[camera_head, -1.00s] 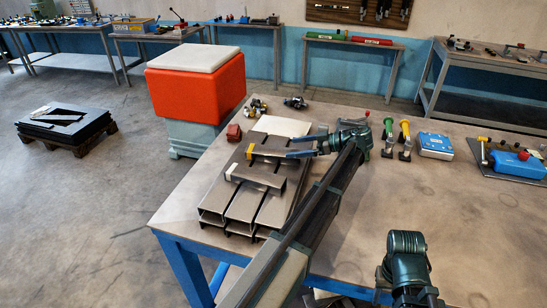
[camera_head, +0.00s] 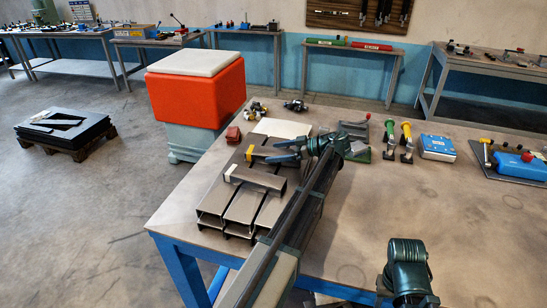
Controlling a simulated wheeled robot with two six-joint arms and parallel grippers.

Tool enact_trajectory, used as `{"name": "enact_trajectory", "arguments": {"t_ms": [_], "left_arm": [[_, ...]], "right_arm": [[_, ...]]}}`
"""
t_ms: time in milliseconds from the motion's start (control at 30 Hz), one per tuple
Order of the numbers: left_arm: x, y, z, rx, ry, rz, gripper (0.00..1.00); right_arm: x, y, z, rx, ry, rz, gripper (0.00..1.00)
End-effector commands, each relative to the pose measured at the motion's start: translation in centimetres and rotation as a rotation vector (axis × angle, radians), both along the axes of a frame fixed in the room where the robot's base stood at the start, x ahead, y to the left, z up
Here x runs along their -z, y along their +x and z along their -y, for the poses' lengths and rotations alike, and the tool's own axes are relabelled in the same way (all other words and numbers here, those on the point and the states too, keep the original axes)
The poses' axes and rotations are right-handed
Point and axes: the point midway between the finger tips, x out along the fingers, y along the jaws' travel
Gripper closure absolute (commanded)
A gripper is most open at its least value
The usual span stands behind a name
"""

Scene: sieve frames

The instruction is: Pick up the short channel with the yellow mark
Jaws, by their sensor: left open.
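The short channel with the yellow mark (camera_head: 263,152) lies across several long grey channels (camera_head: 241,209) stacked on the table. Its yellow end points left, and its right part is partly hidden by my left gripper. A second short channel, with a pale mark (camera_head: 255,178), lies across the stack in front of it. My left gripper (camera_head: 278,150) is open, with its fingers pointing left at the yellow-marked channel. The fingers overlap that channel in the picture; I cannot tell whether they touch it. My right gripper is not in view; only part of its arm shows at the lower right.
Toggle clamps (camera_head: 390,138) and a blue box (camera_head: 437,146) stand to the right. The table's middle right is clear.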

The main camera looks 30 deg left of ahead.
Motion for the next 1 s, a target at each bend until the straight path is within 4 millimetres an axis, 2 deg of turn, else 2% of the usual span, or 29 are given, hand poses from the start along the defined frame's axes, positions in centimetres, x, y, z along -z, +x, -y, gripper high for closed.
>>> {"name": "enact_trajectory", "arguments": {"t_ms": [100,633,667,1000], "left_arm": [[-0.06,0.03,0.06,0.001,0.000,0.000,0.02],[-0.05,0.05,0.10,0.001,-0.001,0.001,0.97],[-0.05,0.05,0.10,0.001,-0.001,0.001,1.00],[-0.17,0.07,0.06,0.002,0.003,0.001,1.00]], "right_arm": [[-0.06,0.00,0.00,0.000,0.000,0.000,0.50],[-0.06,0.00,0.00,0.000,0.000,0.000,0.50],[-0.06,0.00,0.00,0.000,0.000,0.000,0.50],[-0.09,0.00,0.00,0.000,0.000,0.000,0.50]]}}
